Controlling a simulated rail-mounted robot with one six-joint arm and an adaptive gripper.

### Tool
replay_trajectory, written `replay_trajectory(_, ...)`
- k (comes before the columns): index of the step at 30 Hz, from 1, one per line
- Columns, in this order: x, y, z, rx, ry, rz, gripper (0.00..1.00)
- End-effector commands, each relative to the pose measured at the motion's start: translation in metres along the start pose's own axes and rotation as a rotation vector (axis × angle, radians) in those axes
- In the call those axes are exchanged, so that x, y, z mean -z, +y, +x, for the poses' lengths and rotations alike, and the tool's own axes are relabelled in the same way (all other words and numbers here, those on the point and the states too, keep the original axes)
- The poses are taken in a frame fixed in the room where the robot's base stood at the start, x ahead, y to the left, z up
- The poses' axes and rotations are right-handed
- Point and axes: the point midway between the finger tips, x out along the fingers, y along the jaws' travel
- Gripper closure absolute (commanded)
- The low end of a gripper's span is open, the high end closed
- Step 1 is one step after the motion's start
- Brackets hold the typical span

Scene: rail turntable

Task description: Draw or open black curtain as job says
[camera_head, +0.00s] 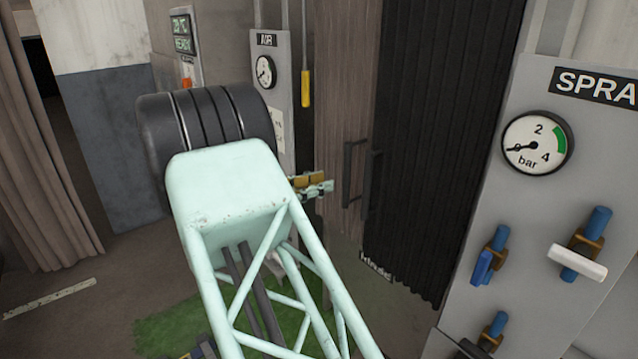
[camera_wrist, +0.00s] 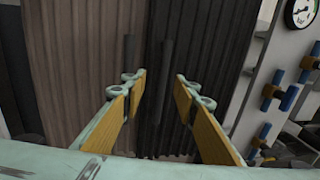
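The black curtain (camera_head: 440,130) hangs in folds right of centre, with a dark upright bar handle (camera_head: 372,186) at its left edge. A brown curtain (camera_head: 345,80) hangs beside it with its own dark handle (camera_head: 350,174). My gripper (camera_head: 322,187) is just left of the handles. In the wrist view, my gripper (camera_wrist: 160,78) is open, with yellow pads on its fingers. The black curtain's handle (camera_wrist: 166,80) shows between the fingers and the brown curtain's handle (camera_wrist: 130,50) by the left fingertip. I see no grip on either; the depth gap is unclear.
A grey spray panel (camera_head: 480,240) with a gauge (camera_head: 537,142) and blue valves (camera_head: 598,222) stands close on the right. An air panel (camera_head: 283,50) is behind my arm. Another brown curtain (camera_head: 45,150) hangs far left. A green mat (camera_head: 165,330) lies on the floor.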

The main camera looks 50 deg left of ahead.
Motion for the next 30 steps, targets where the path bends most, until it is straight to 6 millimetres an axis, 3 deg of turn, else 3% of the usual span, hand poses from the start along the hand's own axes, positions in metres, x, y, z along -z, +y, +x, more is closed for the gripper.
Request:
replay_trajectory(17,0.003,-0.001,0.002,-0.001,0.0,-0.001,0.73)
replay_trajectory(30,0.035,-0.007,0.014,-0.007,0.0,-0.001,0.73)
